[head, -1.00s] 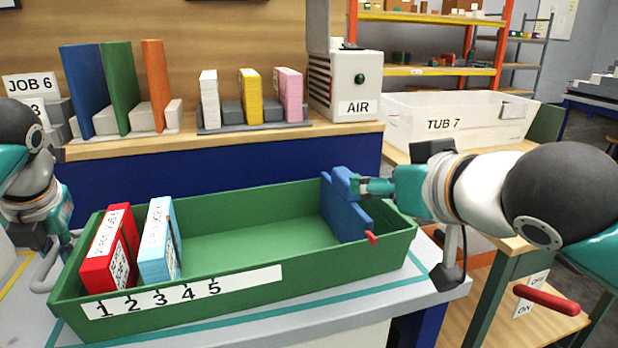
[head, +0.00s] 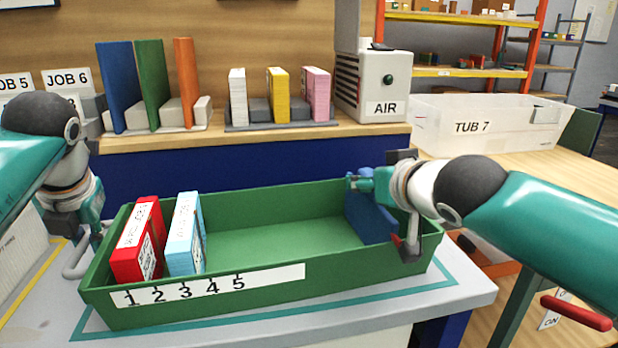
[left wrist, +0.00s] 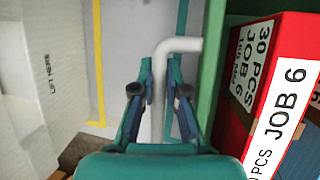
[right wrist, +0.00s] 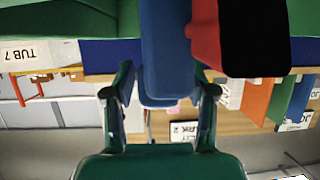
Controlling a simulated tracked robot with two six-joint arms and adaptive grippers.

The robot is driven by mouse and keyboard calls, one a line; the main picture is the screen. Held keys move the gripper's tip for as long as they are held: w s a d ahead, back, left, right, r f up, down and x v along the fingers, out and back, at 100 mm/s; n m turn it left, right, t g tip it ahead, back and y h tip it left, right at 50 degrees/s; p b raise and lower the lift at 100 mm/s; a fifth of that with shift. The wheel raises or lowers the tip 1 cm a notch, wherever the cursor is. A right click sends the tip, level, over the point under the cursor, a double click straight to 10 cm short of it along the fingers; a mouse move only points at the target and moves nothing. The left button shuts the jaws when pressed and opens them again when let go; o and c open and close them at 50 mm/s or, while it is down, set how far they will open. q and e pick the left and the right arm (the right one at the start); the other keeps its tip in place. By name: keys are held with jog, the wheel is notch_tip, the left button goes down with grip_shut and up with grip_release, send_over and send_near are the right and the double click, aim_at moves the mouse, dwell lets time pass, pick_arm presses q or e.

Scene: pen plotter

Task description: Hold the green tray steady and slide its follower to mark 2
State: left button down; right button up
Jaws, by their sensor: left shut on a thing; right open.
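The green tray (head: 270,285) sits on the light bench top. A label strip marked 1 to 5 runs along its front left. The grey tray handle (left wrist: 181,46) at its left end is between the fingers of my left gripper (left wrist: 160,92), which is shut on it. The blue follower (head: 369,222) stands upright near the tray's right end, with a red lever (right wrist: 207,35). My right gripper (right wrist: 158,92) is open, its fingers either side of the follower's blue upright tab. My right wrist hides part of the follower in the head view.
A red box (head: 135,243) and a light blue box (head: 184,237) stand at the tray's left end. The tray floor between them and the follower is clear. A shelf behind holds upright boards, packs and the AIR unit (head: 372,85). A tub (head: 480,127) stands at right.

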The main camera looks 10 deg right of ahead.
grip_shut()
dwell(0.3)
jog(key=s+a, duration=0.1)
jog(key=a, duration=2.6)
jog(key=shift+s+a, duration=0.25)
jog(key=shift+s, duration=0.05)
grip_release()
jog(key=shift+d, duration=0.1)
jog(key=shift+d, duration=0.15)
